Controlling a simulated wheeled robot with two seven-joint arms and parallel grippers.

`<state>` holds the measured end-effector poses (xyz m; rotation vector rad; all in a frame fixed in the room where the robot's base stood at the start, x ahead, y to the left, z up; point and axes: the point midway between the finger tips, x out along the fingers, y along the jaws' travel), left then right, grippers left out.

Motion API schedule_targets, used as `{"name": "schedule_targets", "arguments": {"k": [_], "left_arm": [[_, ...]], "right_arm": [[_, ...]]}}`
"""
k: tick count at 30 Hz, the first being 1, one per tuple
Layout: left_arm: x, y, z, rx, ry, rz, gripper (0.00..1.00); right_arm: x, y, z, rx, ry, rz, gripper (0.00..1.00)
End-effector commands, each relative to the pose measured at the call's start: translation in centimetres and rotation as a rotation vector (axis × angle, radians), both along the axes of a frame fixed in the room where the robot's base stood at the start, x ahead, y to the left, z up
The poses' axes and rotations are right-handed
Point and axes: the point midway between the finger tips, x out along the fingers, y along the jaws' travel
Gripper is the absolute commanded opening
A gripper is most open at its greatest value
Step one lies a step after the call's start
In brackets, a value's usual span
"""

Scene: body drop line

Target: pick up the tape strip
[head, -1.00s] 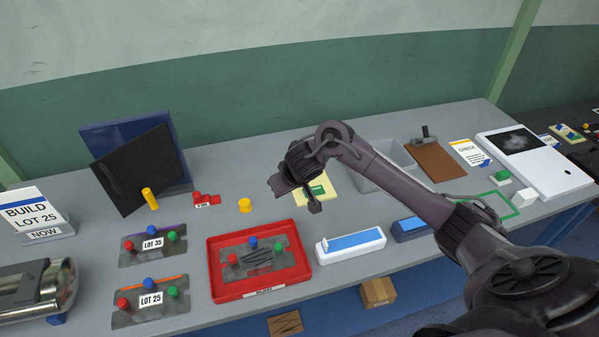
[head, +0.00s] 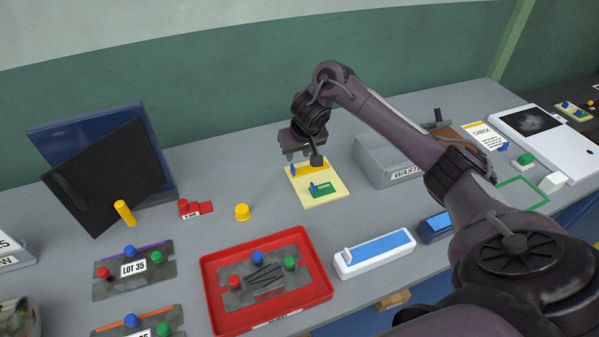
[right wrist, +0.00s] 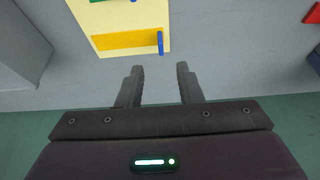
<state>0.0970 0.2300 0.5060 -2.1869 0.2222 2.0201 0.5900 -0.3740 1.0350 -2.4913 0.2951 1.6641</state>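A cream card (head: 325,192) lies flat on the grey bench. It carries a yellow strip (head: 312,169) with a blue tab (head: 293,170) at its far edge, and a green strip (head: 325,189) with another blue tab (head: 312,188). I cannot tell which strip the task means. My right gripper (head: 302,156) points down above the card's far edge, open and empty. In the right wrist view, the yellow strip (right wrist: 125,40) and its blue tab (right wrist: 160,44) are just beyond the open, empty fingertips (right wrist: 160,70). My left gripper is not in view.
A grey waste bin (head: 382,172) stands right of the card. A red tray (head: 212,280) holding a plate and a white block with a blue top (head: 375,252) are nearer. A yellow knob (head: 242,212) is left of the card. The bench around the card is clear.

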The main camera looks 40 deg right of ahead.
Motion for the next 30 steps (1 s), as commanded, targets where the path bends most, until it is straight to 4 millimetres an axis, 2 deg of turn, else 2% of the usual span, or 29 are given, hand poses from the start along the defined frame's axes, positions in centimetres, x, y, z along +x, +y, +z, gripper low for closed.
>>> {"name": "schedule_targets", "arguments": {"k": [2,11,18,27,28,30], "left_arm": [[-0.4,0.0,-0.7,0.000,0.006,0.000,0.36],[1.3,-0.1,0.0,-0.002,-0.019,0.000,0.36],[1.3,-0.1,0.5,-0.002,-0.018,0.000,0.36],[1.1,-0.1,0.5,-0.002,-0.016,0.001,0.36],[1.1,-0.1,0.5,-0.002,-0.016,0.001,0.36],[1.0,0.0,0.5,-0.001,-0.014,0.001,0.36]], "right_arm": [[0.1,0.0,-1.0,0.001,0.001,-0.002,0.33],[1.4,-0.3,-3.7,0.001,0.002,-0.002,0.33],[2.8,-0.6,-6.9,0.002,0.001,-0.001,0.33],[3.1,-0.8,-7.6,0.000,-0.002,0.000,0.33],[3.1,-0.8,-7.6,0.000,-0.002,0.000,0.31],[3.1,-0.8,-7.6,0.000,-0.002,0.000,0.22]]}}
